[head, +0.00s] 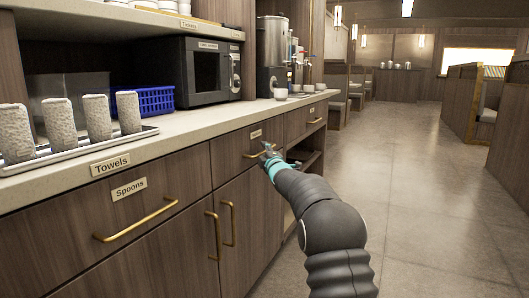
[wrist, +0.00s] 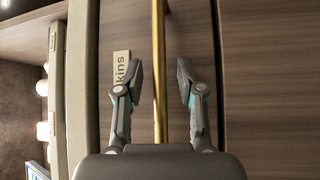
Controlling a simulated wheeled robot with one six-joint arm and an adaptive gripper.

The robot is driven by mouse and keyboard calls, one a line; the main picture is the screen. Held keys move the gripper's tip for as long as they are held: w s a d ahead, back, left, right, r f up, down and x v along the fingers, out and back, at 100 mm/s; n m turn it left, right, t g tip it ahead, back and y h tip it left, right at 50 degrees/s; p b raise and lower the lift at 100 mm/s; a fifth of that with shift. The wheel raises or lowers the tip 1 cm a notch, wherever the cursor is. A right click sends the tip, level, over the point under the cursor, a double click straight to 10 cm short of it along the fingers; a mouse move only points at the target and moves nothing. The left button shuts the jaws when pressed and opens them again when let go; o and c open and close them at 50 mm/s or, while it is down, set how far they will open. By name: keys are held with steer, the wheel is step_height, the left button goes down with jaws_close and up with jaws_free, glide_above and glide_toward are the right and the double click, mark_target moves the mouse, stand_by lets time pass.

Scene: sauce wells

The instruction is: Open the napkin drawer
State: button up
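The napkin drawer (head: 230,152) is in the wooden counter front, and its front looks flush with the cabinet. Its label (wrist: 121,72) is partly hidden in the wrist view and reads "kins"; the label in the head view (head: 256,134) is too small to read. The brass handle (wrist: 158,40) runs between my two fingers. My gripper (wrist: 158,85) is open around the handle, with a visible gap on each side. In the head view my gripper (head: 269,152) is at the handle (head: 250,156), covering its right end.
The spoons drawer (head: 105,212) with its brass handle is nearer, at left. Cabinet doors (head: 240,240) are below. A microwave (head: 205,72), blue basket (head: 150,100) and rolled towels (head: 95,117) stand on the counter (head: 190,128). The floor (head: 430,200) at right is clear.

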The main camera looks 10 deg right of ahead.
jaws_close()
